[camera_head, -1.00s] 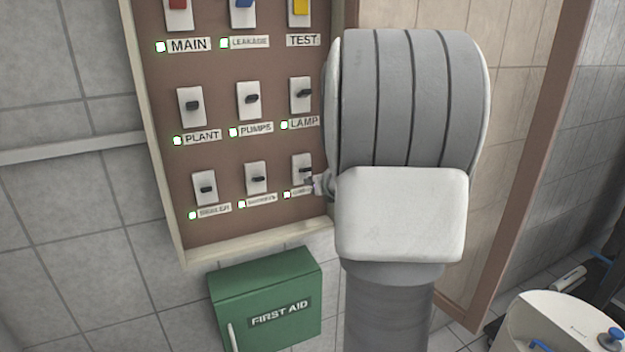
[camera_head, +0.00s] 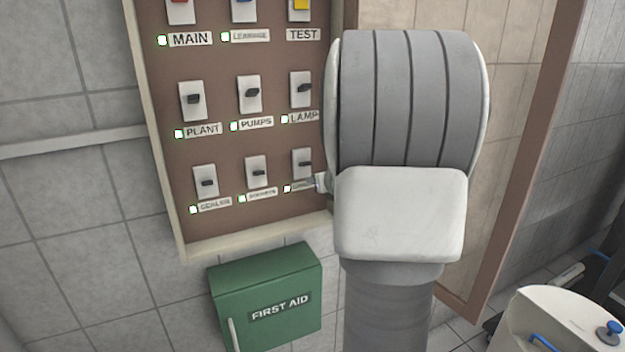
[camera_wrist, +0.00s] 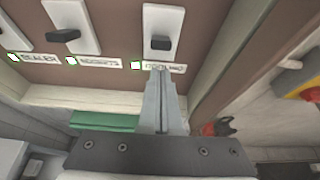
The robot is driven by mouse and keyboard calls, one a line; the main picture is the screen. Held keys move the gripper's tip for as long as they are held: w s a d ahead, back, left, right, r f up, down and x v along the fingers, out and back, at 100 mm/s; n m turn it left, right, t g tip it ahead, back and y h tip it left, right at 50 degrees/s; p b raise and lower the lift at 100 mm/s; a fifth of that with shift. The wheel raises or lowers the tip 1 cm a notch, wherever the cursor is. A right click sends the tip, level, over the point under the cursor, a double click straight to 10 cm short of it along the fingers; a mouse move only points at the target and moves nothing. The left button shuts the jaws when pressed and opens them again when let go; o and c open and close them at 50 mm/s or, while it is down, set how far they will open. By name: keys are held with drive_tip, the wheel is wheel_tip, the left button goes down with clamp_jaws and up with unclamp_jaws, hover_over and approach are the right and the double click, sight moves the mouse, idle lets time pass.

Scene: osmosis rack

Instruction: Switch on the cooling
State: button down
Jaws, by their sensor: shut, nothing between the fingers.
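The cooling switch (camera_head: 303,164) is the bottom right switch on the brown panel, a pale plate with a dark lever. The wrist view shows it close up, with its lever (camera_wrist: 160,43) sticking out. Its label (camera_wrist: 164,66) is partly covered by my fingertips. The small lamp (camera_wrist: 135,65) left of the label is lit white with a green edge. My gripper (camera_wrist: 160,75) is shut and empty, its fingertips in front of the label, just below the switch plate. In the head view my gripper (camera_head: 320,183) is mostly hidden behind my arm.
Other labelled switches, such as the lamp switch (camera_head: 301,89) and pumps switch (camera_head: 249,94), sit close by on the panel (camera_head: 220,140). A green first aid box (camera_head: 265,300) hangs below. A brown-framed opening lies to the right.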

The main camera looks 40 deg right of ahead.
drive_tip(key=r+p+v, duration=0.1)
drive_tip(key=v, duration=0.8)
drive_tip(key=shift+r, duration=0.4)
drive_tip(key=shift+w, duration=0.15)
